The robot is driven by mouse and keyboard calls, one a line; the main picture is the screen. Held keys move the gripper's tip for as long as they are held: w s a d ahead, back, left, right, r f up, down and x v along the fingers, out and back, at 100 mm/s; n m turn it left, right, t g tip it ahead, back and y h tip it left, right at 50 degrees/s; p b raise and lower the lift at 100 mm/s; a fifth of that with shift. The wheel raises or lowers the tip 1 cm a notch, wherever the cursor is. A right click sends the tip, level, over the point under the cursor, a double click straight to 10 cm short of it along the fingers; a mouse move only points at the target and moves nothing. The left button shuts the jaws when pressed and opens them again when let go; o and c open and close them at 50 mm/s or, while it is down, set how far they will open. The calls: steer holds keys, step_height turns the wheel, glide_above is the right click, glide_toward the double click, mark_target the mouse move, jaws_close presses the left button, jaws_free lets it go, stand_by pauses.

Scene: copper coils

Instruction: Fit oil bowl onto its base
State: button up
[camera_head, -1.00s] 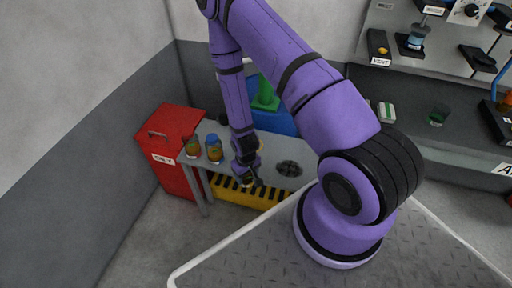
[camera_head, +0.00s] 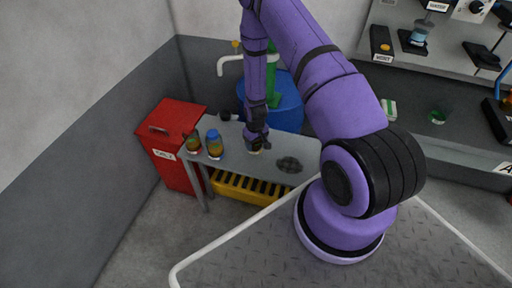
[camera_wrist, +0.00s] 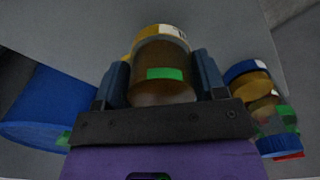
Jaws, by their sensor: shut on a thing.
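In the wrist view the oil bowl (camera_wrist: 162,84) is a brownish, see-through cup with a green label, held between the two fingers of my gripper (camera_wrist: 163,80). A yellow rim with a white label (camera_wrist: 174,31) shows right at its far end; this may be the base, and I cannot tell whether the bowl is seated in it. The bowl is mostly hidden there by the gripper.
Two jars with amber contents, one dark-topped (camera_head: 193,144) and one blue-topped (camera_head: 214,146), stand at the table's left. A dark round piece (camera_head: 289,164) lies to the right. A blue drum (camera_head: 286,109) stands behind, a red bin (camera_head: 172,150) at left.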

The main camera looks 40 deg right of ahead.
mark_target(256, 147)
steer(key=shift+w+d+f, duration=0.2)
steer(key=shift+d+f, duration=0.05)
steer(key=shift+f, duration=1.5)
steer(key=shift+f, duration=0.1)
steer(key=o, duration=1.1)
steer(key=shift+o, duration=0.2)
step_height(256, 147, up, 12)
